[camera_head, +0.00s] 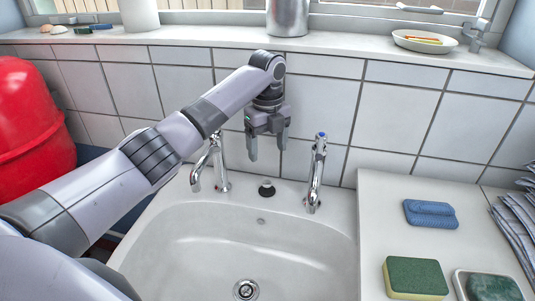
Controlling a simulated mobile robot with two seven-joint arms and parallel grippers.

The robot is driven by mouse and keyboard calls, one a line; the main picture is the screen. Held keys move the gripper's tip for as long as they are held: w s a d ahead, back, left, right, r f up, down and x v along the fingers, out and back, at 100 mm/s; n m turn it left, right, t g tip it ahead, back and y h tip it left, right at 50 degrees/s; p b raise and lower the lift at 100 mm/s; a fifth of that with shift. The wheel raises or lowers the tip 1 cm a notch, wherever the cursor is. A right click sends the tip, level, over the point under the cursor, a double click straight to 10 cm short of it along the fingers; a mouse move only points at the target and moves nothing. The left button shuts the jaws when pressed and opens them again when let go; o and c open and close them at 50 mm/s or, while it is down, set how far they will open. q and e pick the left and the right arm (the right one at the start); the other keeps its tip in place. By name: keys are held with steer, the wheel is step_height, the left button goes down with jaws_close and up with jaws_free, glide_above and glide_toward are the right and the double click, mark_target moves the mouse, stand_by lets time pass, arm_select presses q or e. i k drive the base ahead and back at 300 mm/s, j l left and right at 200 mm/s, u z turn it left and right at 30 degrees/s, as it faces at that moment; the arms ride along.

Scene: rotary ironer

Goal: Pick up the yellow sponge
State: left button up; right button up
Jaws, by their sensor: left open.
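A yellow sponge (415,278) with a green scouring top lies on the white counter to the right of the sink, near the bottom of the head view. My left gripper (267,152) hangs fingers down in front of the tiled wall, above the back rim of the sink between the two taps. It is open and empty, well up and to the left of the sponge. My right gripper is not in view.
The sink basin (245,250) is empty, with chrome taps (316,175) and a black plug (266,188) behind it. A red container (30,130) stands left.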

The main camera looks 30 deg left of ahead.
mark_target(406, 279)
steer(key=k, duration=1)
